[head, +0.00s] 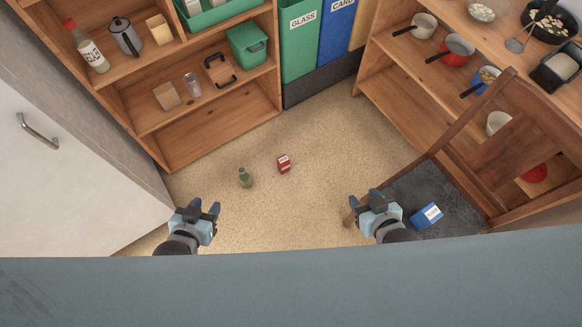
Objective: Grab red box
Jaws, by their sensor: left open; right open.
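A small red box (284,164) with a pale label stands on the speckled tan floor, near the middle of the head view. A green bottle (245,178) stands on the floor just to its left, apart from it. My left gripper (203,208) is open and empty, below and to the left of the bottle and the red box. My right gripper (366,198) is open and empty, below and to the right of the red box, near the chair's edge. Neither gripper touches the red box.
A wooden chair (403,190) stands at right with a blue box (426,216) on its dark seat. A wooden shelf (215,120) stands at back left, and green and blue bins (299,45) at the back. Another shelf (385,95) holds pots. A white cabinet (60,175) is at left.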

